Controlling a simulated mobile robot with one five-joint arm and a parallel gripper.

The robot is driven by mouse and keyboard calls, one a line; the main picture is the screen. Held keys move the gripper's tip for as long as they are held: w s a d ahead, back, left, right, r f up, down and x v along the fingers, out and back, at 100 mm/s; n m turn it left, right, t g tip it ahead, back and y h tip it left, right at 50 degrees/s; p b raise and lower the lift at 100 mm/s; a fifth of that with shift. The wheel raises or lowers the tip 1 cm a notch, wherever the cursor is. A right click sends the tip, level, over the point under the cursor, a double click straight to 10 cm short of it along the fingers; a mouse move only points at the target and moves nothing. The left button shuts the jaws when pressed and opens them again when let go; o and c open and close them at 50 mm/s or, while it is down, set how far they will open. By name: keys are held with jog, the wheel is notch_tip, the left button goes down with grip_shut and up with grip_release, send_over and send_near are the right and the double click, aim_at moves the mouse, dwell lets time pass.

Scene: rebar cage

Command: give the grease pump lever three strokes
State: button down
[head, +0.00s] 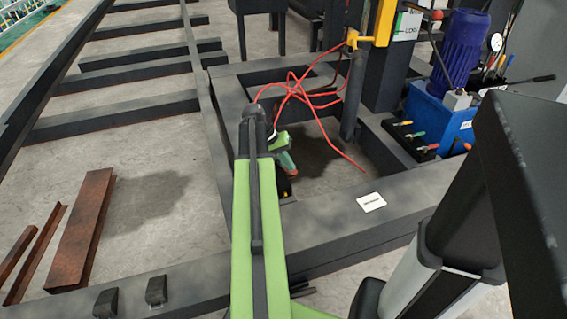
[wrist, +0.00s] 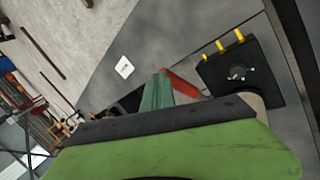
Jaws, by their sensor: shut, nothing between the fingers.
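My gripper (wrist: 158,88) shows in the wrist view as teal fingers, shut and empty. A red grip-like bar (wrist: 180,83) lies right beside the fingertips; I take it for the grease pump lever. I cannot tell whether the fingers touch it. A black block with three yellow fittings (wrist: 238,72) sits to its right, seemingly the pump; the lever's joint to it is hidden. In the head view my gripper (head: 284,158) points down past the arm, with a small red patch at its tip. A black part with yellow (head: 287,190) below is mostly covered by my arm.
A dark steel frame surrounds this spot, with a white label (head: 372,202) on its near beam. Loose red cables (head: 300,92) hang just behind the gripper. A blue tank (head: 436,112) with a motor stands right. Rusty beams (head: 82,230) lie on the floor left.

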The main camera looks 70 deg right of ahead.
jog(key=shift+s+a+f+b, duration=0.2)
jog(key=shift+a+f+b, duration=0.1)
jog(key=shift+f+b, duration=0.3)
jog(key=shift+f, duration=0.1)
jog(key=shift+s+a+f+b, duration=0.25)
jog(key=shift+f+b, duration=0.25)
jog(key=shift+b, duration=0.1)
jog(key=shift+f, duration=0.1)
jog(key=shift+s+a+f+b, duration=0.2)
jog(key=shift+a+f+b, duration=0.05)
jog(key=shift+f+b, duration=0.3)
jog(key=shift+s+a+f+b, duration=0.2)
jog(key=shift+a+f+b, duration=0.05)
jog(key=shift+f+b, duration=0.4)
